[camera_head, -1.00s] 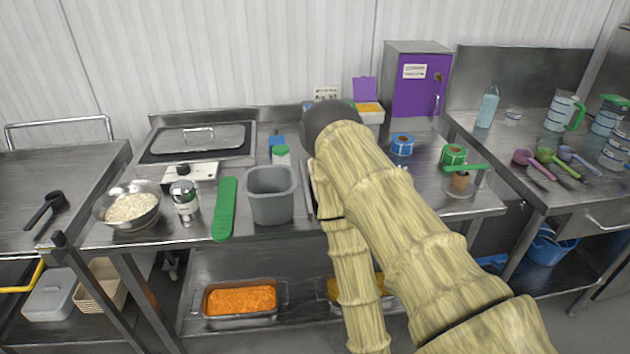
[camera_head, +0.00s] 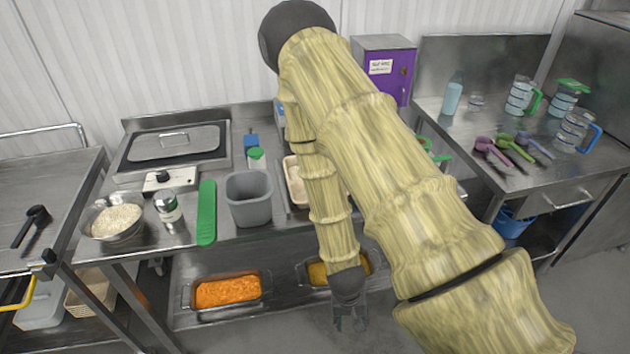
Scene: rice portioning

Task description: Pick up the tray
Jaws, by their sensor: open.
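My gripper (camera_head: 349,322) is small in the view and hangs below my arm, in front of the lower shelf. It is open, with nothing seen between its fingers. A metal tray of orange food (camera_head: 264,294) stands on the lower shelf to its left. A second tray of yellow food (camera_head: 301,274) stands on that shelf, closer to the gripper and partly hidden by my arm. A beige tray (camera_head: 291,170) lies on the table above, mostly hidden behind my arm. I cannot tell which of these is the task's tray.
On the table stand a grey bin (camera_head: 249,199), a green flat strip (camera_head: 207,212), a shaker (camera_head: 168,207) and a bowl of rice (camera_head: 115,222). A purple-doored box (camera_head: 391,72) is at the back. Measuring cups and a bottle (camera_head: 452,98) stand on the right counter.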

